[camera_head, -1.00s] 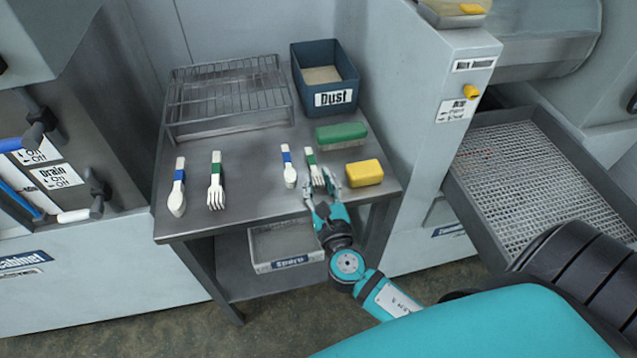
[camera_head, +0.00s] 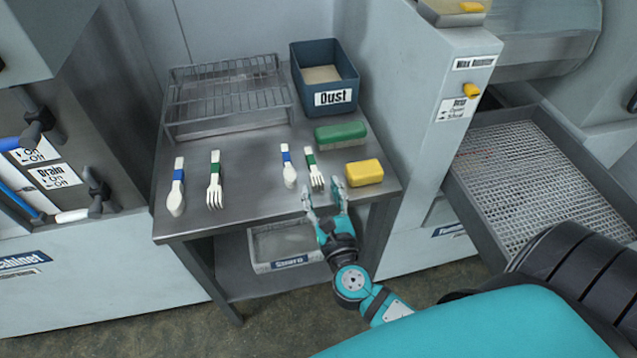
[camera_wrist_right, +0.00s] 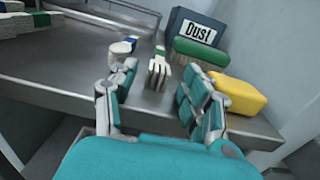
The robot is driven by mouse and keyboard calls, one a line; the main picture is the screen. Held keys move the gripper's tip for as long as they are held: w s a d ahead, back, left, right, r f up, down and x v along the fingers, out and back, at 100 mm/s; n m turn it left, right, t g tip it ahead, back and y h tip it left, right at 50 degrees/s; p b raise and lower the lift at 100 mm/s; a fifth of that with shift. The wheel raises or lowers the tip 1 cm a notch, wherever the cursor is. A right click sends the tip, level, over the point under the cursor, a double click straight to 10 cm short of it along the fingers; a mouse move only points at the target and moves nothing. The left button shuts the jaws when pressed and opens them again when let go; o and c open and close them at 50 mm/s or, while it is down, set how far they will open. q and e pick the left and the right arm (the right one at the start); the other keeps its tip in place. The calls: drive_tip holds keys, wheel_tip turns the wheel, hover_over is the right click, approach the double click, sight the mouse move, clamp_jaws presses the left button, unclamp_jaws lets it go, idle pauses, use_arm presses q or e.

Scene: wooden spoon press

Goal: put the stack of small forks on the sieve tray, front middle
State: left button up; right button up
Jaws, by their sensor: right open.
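The stack of small forks (camera_head: 315,170), pale with a green band, lies on the metal table, tines toward the front edge. It also shows in the right wrist view (camera_wrist_right: 158,70), beyond and between the fingers. My right gripper (camera_head: 325,196) is open and empty at the table's front edge, just short of the tines and apart from them. The sieve tray (camera_head: 455,192) is the grey-rimmed mesh tray at the right, pulled out of the machine; my arm hides its near right part. My left gripper is not in view.
Small blue-banded spoons (camera_head: 288,167) lie just left of the forks. A yellow block (camera_head: 364,173) and a green block (camera_head: 341,134) are to the right. Larger forks (camera_head: 215,180) and spoons (camera_head: 177,187) lie farther left. The machine's housing (camera_head: 430,110) stands between table and tray.

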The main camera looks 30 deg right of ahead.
drive_tip(key=b+v, duration=0.1)
drive_tip(key=v, duration=0.8)
drive_tip(key=shift+r, duration=0.1)
